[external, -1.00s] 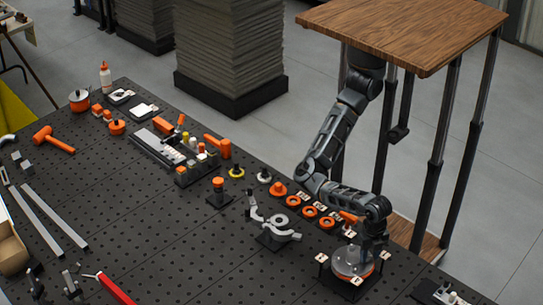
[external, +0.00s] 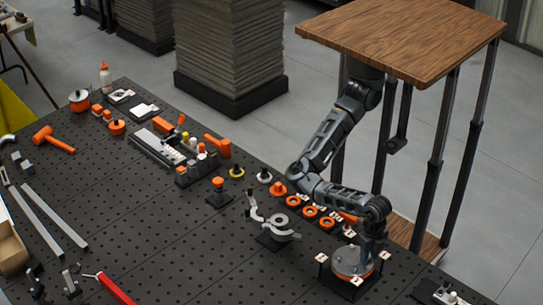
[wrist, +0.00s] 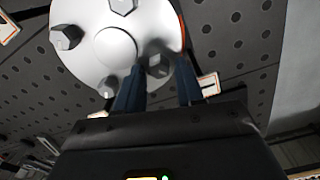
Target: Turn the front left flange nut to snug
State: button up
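A round grey flange (external: 349,262) sits on a dark base near the front right of the bench. In the wrist view the flange (wrist: 92,22) is a pale disc with a raised centre and several hex nuts. One nut (wrist: 158,66) lies between or just beyond my gripper's fingertips. Other nuts show at the left (wrist: 66,37), the top (wrist: 123,5) and the lower left (wrist: 108,86). My gripper (wrist: 161,72) is open, its two dark fingers apart on either side of that nut; I cannot tell whether they touch it. In the external view my arm partly hides the flange.
Small labelled posts (external: 322,258) stand around the flange. A grey curved clamp-like fixture (external: 278,229) stands to its left, with orange rings (external: 310,212) behind. A small device (external: 444,295) lies to the right. Bare perforated bench (external: 220,250) lies further left.

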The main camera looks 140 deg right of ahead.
aim_at(370, 257)
jog(key=n+b, duration=0.2)
jog(key=b, duration=0.1)
jog(key=shift+w+d+f+n, duration=0.1)
jog(key=shift+w+f+n, duration=0.1)
jog(key=shift+f+n, duration=0.15)
jog(key=r, duration=0.8)
jog(key=shift+s+a+r, duration=0.2)
jog(key=shift+r, duration=0.1)
jog(key=w+a+r+m+t+y+p, duration=0.3)
jog(key=w+a+m+y+p, duration=0.15)
jog(key=y, duration=0.55)
jog(key=w+d+r+m+t+y+p, duration=0.1)
jog(key=w+d+r+m+t, duration=0.25)
jog(key=d+t, duration=0.2)
jog(key=w+d+r+m+t+y+p, duration=0.1)
jog(key=w+d+r+m+t+y, duration=0.1)
jog(key=w+d+m+t, duration=0.4)
jog(key=s+d+f+m+t+h+p, duration=0.1)
jog(key=s+d+f+m+t+h, duration=0.25)
jog(key=d, duration=0.45)
jog(key=s+d+f+m+t+h+p, duration=0.1)
jog(key=s+d+f+m+t+h, duration=0.15)
jog(key=s+d+h, duration=0.4)
jog(key=s+d+f+g+h, duration=0.1)
jog(key=s+d+f, duration=0.7)
jog(key=shift+s+d, duration=0.15)
jog(key=shift+s, duration=0.25)
